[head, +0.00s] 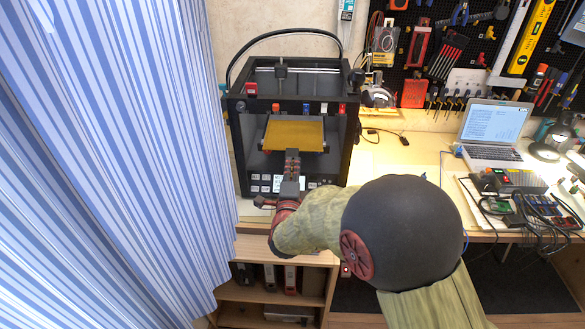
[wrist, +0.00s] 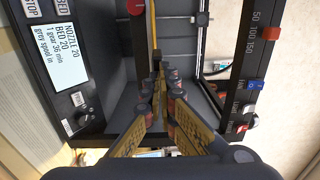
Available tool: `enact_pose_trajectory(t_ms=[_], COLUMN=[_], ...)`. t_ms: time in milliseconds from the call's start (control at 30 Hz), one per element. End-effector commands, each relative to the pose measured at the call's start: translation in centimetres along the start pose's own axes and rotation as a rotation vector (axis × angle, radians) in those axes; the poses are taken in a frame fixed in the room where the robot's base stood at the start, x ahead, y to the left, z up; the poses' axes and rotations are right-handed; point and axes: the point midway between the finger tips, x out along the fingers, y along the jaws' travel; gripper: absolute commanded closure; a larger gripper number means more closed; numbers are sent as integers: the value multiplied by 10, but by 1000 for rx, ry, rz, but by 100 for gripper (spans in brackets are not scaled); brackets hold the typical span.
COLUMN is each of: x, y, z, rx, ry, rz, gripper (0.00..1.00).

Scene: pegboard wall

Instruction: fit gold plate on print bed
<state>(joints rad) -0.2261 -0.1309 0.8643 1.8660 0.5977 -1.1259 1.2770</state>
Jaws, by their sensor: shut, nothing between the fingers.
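The gold plate (head: 293,133) lies flat inside the black 3D printer in the head view, over the print bed, whose edge barely shows around it. I cannot tell whether it is fully seated. In the wrist view, the plate (wrist: 149,32) shows nearly edge-on as a thin gold strip beyond the fingertips. My gripper (head: 292,156) points into the printer at the plate's front edge. In the wrist view its fingers (wrist: 159,75) meet at the tips with nothing between them. Whether the tips touch the plate is unclear.
The printer frame (head: 241,150) surrounds the plate on both sides, with its control panel (wrist: 70,70) close to the gripper. A striped curtain (head: 110,150) hangs at left. A laptop (head: 490,128) and electronics stand on the bench at right. Tools hang on the pegboard behind.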

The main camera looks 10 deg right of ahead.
Motion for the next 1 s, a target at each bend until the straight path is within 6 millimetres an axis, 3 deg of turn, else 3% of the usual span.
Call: enact_pose_trajectory(t_ms=[1000], x=[28], y=[1], z=[-1], rx=[0], ry=[1], rz=[0], gripper=[100])
